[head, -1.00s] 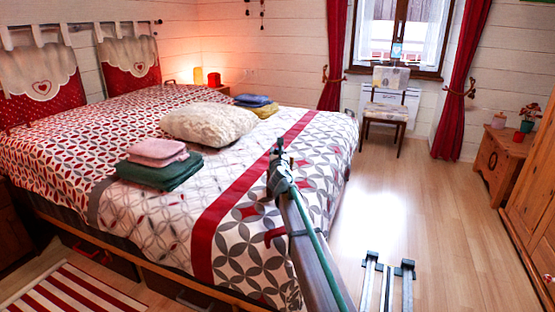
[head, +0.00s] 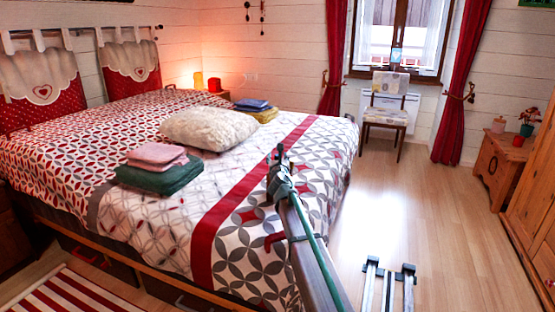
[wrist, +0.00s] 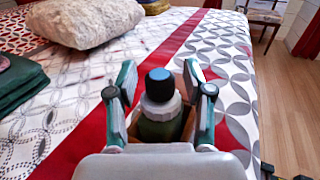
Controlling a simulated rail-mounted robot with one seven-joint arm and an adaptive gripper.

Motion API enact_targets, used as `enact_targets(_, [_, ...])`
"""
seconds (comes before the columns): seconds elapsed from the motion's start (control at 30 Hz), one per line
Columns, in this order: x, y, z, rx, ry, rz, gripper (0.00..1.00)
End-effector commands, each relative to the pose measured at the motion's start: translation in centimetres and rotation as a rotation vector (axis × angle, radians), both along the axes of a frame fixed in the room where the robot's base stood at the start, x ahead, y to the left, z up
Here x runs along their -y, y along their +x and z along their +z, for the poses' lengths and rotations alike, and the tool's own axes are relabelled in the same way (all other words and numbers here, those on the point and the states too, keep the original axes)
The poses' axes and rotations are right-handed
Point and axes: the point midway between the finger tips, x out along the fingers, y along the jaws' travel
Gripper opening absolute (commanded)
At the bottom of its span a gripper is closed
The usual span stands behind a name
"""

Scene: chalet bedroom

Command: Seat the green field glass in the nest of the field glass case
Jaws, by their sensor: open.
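The green field glass (wrist: 157,131) stands upright in the wrist view, with a pale grey collar and a dark cap with a blue-rimmed top. My gripper (wrist: 159,80) is open, one finger on each side of the field glass, with visible gaps. Brown walls, apparently of the field glass case (wrist: 187,124), show beside and behind the green body. The lower body and the case floor are hidden by my gripper, so I cannot tell how deep the field glass sits. In the head view my gripper (head: 280,158) is over the bed's right part, hiding both.
The patterned bed (head: 240,232) lies beneath, with a cream pillow (head: 209,128) and folded green (head: 160,178) and pink (head: 157,155) cloths to the left. Blue folded cloth (head: 252,105) lies farther back. A chair (head: 386,112) stands by the window.

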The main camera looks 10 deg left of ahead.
Motion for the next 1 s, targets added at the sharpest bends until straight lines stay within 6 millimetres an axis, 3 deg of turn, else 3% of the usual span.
enact_targets(0.6, [1.8,-10.3,0.1,-0.001,0.000,0.000,0.52])
enact_targets(0.8, [2.0,-11.7,0.0,0.000,0.001,0.000,0.52])
enact_targets(1.0, [2.0,-11.9,0.0,0.000,0.001,0.000,0.52])
